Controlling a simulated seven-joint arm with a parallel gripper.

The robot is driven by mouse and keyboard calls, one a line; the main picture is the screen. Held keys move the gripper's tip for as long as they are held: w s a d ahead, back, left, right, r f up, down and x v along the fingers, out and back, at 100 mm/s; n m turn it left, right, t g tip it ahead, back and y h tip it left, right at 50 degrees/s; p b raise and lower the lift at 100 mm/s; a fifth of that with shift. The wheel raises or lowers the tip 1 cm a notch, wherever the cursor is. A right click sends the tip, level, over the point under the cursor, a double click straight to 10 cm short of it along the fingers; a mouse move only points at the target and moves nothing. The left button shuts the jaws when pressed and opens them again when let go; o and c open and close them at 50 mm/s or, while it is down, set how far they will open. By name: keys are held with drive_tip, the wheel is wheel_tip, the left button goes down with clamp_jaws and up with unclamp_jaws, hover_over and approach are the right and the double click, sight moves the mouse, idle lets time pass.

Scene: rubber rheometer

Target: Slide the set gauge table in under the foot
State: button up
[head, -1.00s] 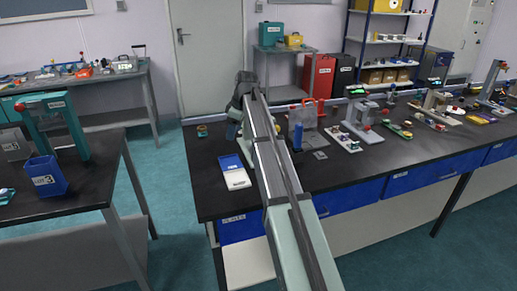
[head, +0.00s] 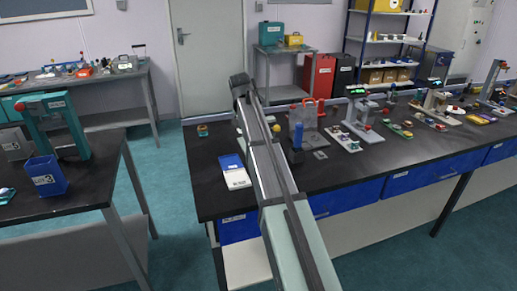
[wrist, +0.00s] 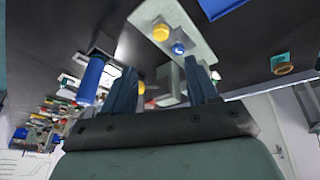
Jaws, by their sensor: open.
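In the wrist view a pale grey-green plate (wrist: 185,28) carries a yellow knob (wrist: 160,32) and a blue knob (wrist: 178,48). It lies just beyond my gripper (wrist: 160,82), whose two blue fingers are apart. A grey block (wrist: 170,80) shows between the fingers; I cannot tell whether they touch it. I cannot tell for sure which parts are the gauge table and the foot. In the head view my arm hides most of this spot, and my fingers do not show. A small yellow part (head: 276,128) peeks out right of the arm.
A blue cylinder (head: 297,137) stands right of my arm, close to a finger in the wrist view (wrist: 91,80). Behind it is a clear guard with a red handle (head: 304,118). A blue-and-white pad (head: 234,171) and a small round roll (head: 202,130) lie left.

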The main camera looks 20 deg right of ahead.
drive_tip(key=w+d+f+m, duration=0.1)
drive_tip(key=f, duration=0.3)
drive_tip(key=w+d+f+m, duration=0.1)
drive_tip(key=f, duration=0.3)
drive_tip(key=w+d+f+m, duration=0.1)
drive_tip(key=w+f, duration=0.1)
drive_tip(key=f, duration=0.2)
drive_tip(key=shift+d+f, duration=0.35)
drive_tip(key=shift+f, duration=0.05)
drive_tip(key=shift+c, duration=0.2)
clamp_jaws()
idle(0.3)
